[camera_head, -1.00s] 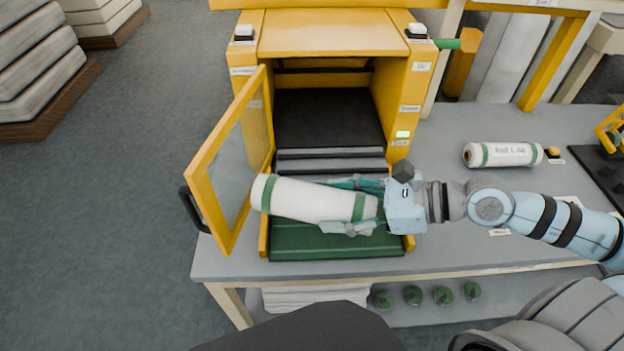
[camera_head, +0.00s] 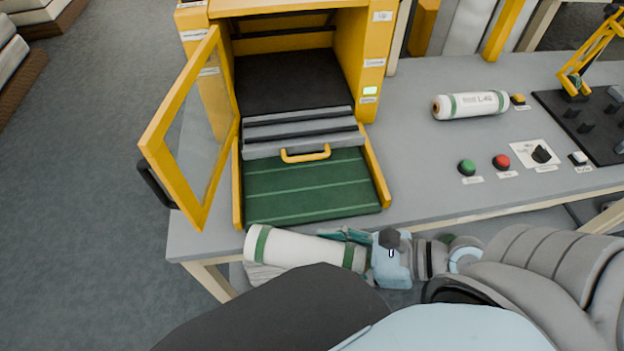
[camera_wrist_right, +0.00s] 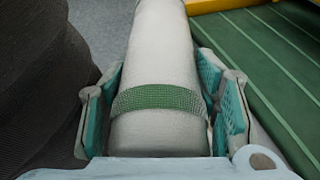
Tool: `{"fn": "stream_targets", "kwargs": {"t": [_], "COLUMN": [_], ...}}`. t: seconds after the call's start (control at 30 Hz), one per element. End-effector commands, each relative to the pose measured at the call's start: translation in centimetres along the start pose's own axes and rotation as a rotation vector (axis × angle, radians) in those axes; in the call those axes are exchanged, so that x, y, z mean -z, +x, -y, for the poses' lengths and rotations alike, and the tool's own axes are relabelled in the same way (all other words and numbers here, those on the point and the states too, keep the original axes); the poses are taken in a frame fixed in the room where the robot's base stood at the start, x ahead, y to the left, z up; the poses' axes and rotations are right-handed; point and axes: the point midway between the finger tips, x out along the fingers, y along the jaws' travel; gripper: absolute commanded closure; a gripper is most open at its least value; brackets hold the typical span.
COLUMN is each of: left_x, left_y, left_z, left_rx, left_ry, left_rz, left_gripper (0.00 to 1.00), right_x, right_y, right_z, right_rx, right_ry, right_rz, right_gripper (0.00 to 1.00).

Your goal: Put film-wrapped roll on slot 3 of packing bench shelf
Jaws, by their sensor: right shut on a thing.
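A white roll (camera_head: 295,249) with a green band near each end lies level in front of the bench's front edge in the head view. My right gripper (camera_head: 348,250) is shut around its right end. In the right wrist view, the teal finger pads (camera_wrist_right: 160,105) press both sides of the roll (camera_wrist_right: 165,60), around a green band. I cannot tell from its surface whether film covers it. My left gripper is not in view. No shelf slot marked 3 can be made out.
A yellow machine (camera_head: 372,60) stands on the grey bench (camera_head: 420,180), its framed door (camera_head: 160,135) swung open left. Its green infeed bed (camera_head: 305,190) is empty. Another labelled roll (camera_head: 472,104), buttons (camera_head: 501,162) and a dark board with a yellow crane (camera_head: 590,60) occupy the right side.

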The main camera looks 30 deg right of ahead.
Motion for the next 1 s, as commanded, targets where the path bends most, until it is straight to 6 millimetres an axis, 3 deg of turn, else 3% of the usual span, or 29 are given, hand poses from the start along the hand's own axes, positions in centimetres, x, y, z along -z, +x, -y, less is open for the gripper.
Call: {"fn": "stream_targets", "kwargs": {"t": [0.1, 0.3, 0.57, 0.7, 1.0], "left_x": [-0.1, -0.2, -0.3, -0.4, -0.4], "left_y": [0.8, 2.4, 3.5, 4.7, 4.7], "left_z": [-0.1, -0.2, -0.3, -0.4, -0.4], "left_rx": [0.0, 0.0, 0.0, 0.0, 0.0], "left_ry": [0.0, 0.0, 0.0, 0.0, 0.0], "left_rz": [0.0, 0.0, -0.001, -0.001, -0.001], "left_gripper": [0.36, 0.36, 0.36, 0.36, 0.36], "right_x": [-0.3, -0.9, -1.5, -1.9, -1.9], "right_y": [1.2, 2.8, 3.8, 4.7, 4.8], "right_z": [3.3, 7.7, 10.8, 13.4, 13.8], "right_rx": [0.002, 0.003, 0.003, 0.005, 0.0], "right_ry": [-0.008, -0.006, -0.002, -0.002, 0.0], "right_rz": [0.002, 0.003, 0.002, 0.004, 0.0], "right_gripper": [0.76, 0.76, 0.76, 0.76, 0.76]}}
